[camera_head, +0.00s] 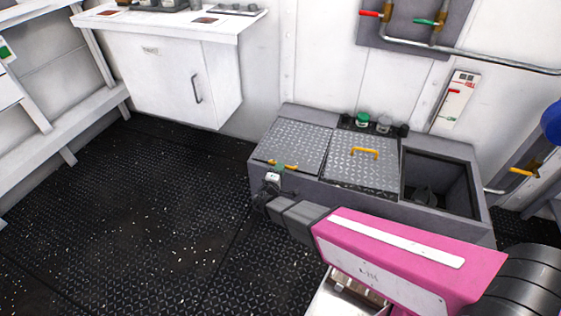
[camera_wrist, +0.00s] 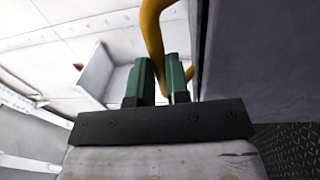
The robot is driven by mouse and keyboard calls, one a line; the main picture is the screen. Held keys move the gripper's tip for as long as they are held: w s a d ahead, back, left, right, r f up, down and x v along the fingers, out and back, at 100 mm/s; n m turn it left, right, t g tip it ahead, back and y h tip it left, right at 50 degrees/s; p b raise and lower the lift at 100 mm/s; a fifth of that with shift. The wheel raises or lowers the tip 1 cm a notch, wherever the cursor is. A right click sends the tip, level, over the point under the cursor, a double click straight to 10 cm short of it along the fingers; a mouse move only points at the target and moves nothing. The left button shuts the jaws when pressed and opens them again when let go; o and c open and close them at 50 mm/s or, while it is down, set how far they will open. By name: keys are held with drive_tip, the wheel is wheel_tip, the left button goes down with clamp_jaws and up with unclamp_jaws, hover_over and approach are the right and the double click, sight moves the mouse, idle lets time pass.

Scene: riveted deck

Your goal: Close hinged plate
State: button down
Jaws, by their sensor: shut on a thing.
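A grey box (camera_head: 352,193) stands against the white wall. Its left treadplate lid (camera_head: 294,143) lies flat or nearly flat over the top; I cannot tell whether a small gap remains under it. A yellow handle (camera_head: 291,167) sits at the lid's front edge. My gripper (camera_head: 279,170) is at this handle, in front of the box. In the wrist view, the green fingers (camera_wrist: 159,82) are shut on the yellow handle (camera_wrist: 152,35), which rises between them. A large grey surface (camera_wrist: 258,55) is close on the right there.
A middle treadplate (camera_head: 362,171) with its own yellow handle (camera_head: 364,153) lies beside the left lid. An open compartment (camera_head: 437,187) is at the box's right end. Small jars (camera_head: 363,119) stand behind. The dark floor (camera_head: 130,220) at left is clear.

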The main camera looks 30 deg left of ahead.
drive_tip(key=shift+f, duration=1.35)
drive_tip(key=c, duration=1.1)
unclamp_jaws()
